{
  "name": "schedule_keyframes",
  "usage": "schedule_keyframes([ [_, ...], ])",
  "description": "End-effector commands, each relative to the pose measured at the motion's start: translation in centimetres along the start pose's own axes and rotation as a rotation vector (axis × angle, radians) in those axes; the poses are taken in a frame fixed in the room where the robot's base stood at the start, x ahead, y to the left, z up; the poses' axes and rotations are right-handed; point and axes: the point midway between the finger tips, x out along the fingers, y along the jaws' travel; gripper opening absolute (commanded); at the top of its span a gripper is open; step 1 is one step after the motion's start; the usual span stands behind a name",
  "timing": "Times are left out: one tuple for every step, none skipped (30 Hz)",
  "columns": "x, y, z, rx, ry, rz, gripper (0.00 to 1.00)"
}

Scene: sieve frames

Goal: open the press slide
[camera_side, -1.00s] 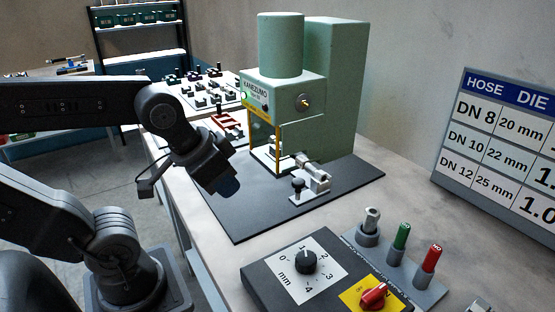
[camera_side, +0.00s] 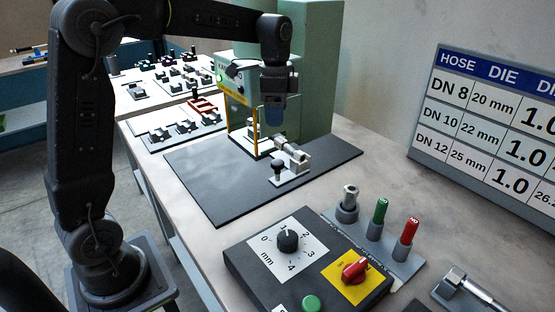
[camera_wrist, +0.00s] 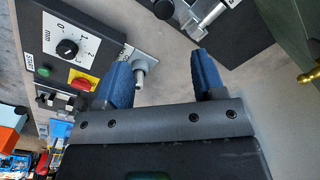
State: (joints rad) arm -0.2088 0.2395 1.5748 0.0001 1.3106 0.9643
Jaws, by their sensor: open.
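The green press (camera_side: 318,75) stands on a dark mat at the back of the bench, partly hidden behind my arm and gripper. At its front foot is the silver slide (camera_side: 294,155) with an upright black knob (camera_side: 277,168). The slide (camera_wrist: 203,14) and knob (camera_wrist: 163,8) also show at the top of the wrist view. My gripper (camera_side: 274,103) points down in front of the press, above the slide and apart from it. In the wrist view my gripper (camera_wrist: 160,72) has its blue fingers wide apart with nothing between them.
A control box (camera_side: 253,268) with a dial and red switch stands at the front. Beside it is a holder with a metal peg (camera_side: 347,205), a green peg (camera_side: 379,218) and a red peg (camera_side: 406,240). A die chart (camera_side: 490,120) stands right. The dark mat (camera_side: 210,185) is clear at left.

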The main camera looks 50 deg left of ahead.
Motion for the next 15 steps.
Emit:
schedule_keyframes([
  [0.3,-0.5,-0.1,0.015,-0.006,0.009,0.63],
  [0.4,-0.7,-0.2,0.021,-0.008,0.011,0.63],
  [0.6,-0.8,-0.2,0.027,-0.009,0.014,0.63],
  [0.8,-0.9,-0.2,0.03,-0.01,0.016,0.63],
  [1.0,-0.9,-0.2,0.032,-0.011,0.016,0.63],
  [1.3,-0.9,-0.2,0.033,-0.012,0.017,0.63],
  [1.7,-0.9,-0.2,0.033,-0.012,0.018,0.63],
  [2.1,-0.9,-0.2,0.032,-0.012,0.018,0.63],
  [2.7,-0.8,-0.2,0.032,-0.012,0.018,0.63],
  [3.2,-0.8,-0.1,0.032,-0.013,0.019,0.63],
  [3.8,-0.8,-0.1,0.031,-0.012,0.019,0.63],
  [4.6,-0.8,-0.1,0.031,-0.013,0.019,0.63],
  [5.2,-0.8,-0.1,0.031,-0.013,0.02,0.63],
  [5.9,-0.7,-0.1,0.031,-0.013,0.019,0.63],
  [6.7,-0.7,-0.1,0.031,-0.013,0.019,0.63],
])
